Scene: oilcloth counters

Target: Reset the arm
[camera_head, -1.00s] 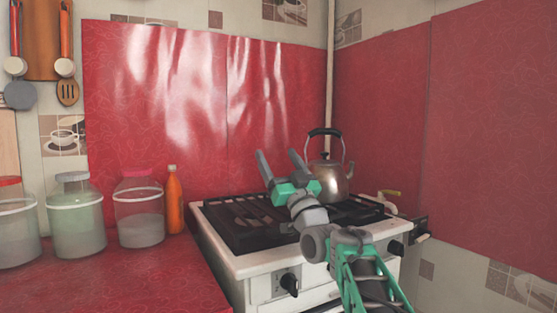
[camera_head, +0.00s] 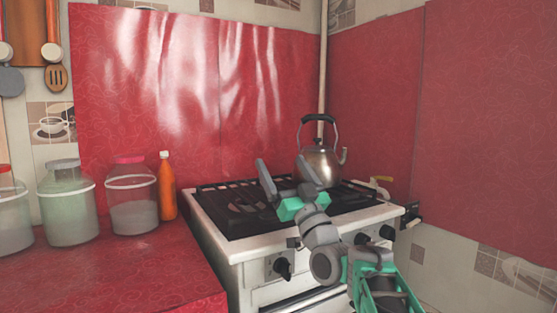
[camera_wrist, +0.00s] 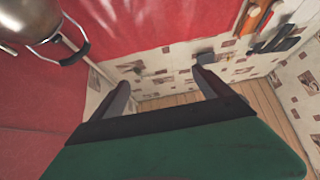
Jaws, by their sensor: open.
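My gripper (camera_head: 286,178) is open and empty in the head view. Its two grey fingers point up and away above the front part of the stove (camera_head: 235,246). The fingers overlap the lower left side of the kettle in the picture; I cannot tell how far apart they are in depth. In the wrist view my gripper (camera_wrist: 160,90) shows spread fingers with nothing between them. The kettle (camera_head: 320,162) is metal with a black handle and stands upright on the back right of the stove top. Part of it also shows upside down in the wrist view (camera_wrist: 38,22).
Several jars (camera_head: 132,212) and an orange bottle (camera_head: 167,190) stand on the red counter (camera_head: 150,275) left of the stove. Red wall panels (camera_head: 200,100) close off the back and right.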

